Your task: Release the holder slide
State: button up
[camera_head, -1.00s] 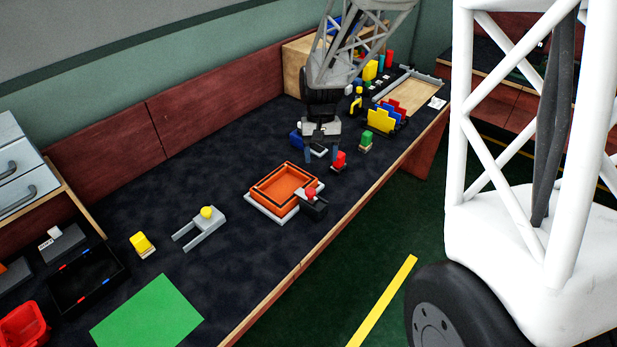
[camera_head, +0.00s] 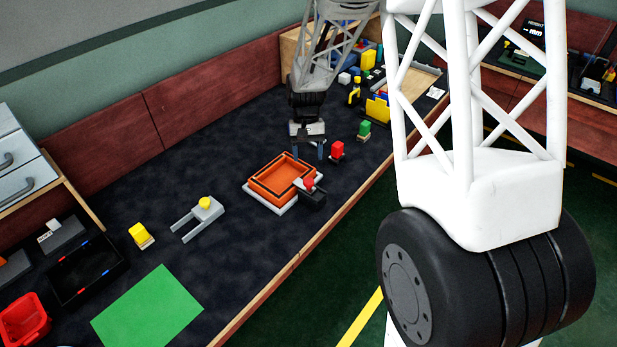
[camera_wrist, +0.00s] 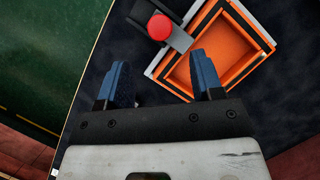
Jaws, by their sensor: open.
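An orange tray (camera_head: 258,188) sits in a pale base on the dark bench. At its right front corner is a dark slide block (camera_head: 313,201) with a red knob (camera_head: 309,184). In the wrist view, the knob (camera_wrist: 160,27), the block (camera_wrist: 181,42) and the orange tray (camera_wrist: 225,43) lie beyond my fingertips. My gripper (camera_head: 308,157) is open and empty, behind the slide and apart from it. Its two blue fingers also show in the wrist view (camera_wrist: 160,62), with the knob beyond the gap between them.
A grey fork-shaped piece with a yellow knob (camera_head: 204,203) lies to the left. The bench's front edge is close to the slide.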

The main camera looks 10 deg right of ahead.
aim_at(309, 180)
jog(key=shift+x, duration=3.85)
grip_shut()
jog(key=shift+s+d, duration=1.2)
jog(key=shift+s, duration=0.1)
grip_release()
jog(key=shift+w+r, duration=0.1)
jog(key=shift+r, duration=0.05)
jog(key=v, duration=0.7)
jog(key=shift+r, duration=0.2)
